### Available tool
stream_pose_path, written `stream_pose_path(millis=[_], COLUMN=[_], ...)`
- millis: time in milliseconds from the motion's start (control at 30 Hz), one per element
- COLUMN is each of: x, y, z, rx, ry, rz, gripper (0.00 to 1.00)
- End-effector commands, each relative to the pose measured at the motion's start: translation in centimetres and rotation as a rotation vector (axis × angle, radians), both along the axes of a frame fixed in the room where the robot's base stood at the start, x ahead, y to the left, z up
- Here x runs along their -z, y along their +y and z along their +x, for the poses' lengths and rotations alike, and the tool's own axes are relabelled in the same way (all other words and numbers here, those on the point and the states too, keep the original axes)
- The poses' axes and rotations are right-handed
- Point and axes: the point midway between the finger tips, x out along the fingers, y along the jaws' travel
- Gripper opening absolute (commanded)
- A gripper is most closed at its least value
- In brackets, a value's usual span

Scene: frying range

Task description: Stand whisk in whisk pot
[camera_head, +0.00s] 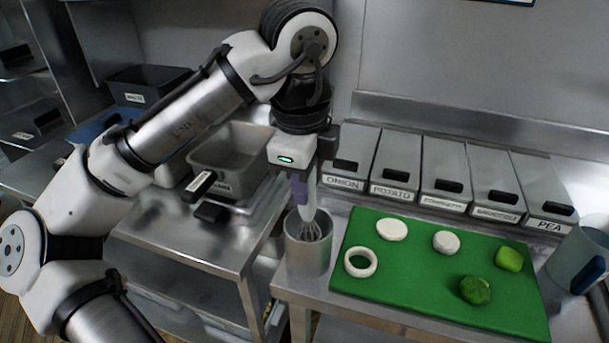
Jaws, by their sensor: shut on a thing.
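The whisk (310,230) has a pale handle and a wire head pointing down. My gripper (303,188) is shut on the handle, above the pot. The whisk pot (307,256) is a grey metal cylinder standing on the left end of the steel counter. The whisk's wire head is at the pot's mouth and looks partly inside the rim. The whisk is close to upright. The lower end of the wires is hidden, so I cannot tell whether it touches the pot's bottom.
A green board (400,290) beside the pot holds white and green food pieces. Labelled grey bins (440,175) line the back. A jug (580,250) stands at the far right. A steel pan (235,150) is on the left counter, with a gap between the counters.

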Motion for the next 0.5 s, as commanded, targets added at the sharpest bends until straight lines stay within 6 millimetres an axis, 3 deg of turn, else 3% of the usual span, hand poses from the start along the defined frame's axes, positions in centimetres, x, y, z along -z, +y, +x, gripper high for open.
stream_pose_path(millis=[67, 100, 267, 500], x=[-0.02, -0.02, -0.03, -0.03], y=[0.0, 0.0, 0.01, 0.01], z=[0.0, 0.0, 0.01, 0.0], rx=[0.0, 0.0, 0.0, 0.0], ry=[0.0, 0.0, 0.0, 0.0], rz=[0.0, 0.0, 0.0, 0.0], gripper=[0.01, 0.27, 0.48, 0.5])
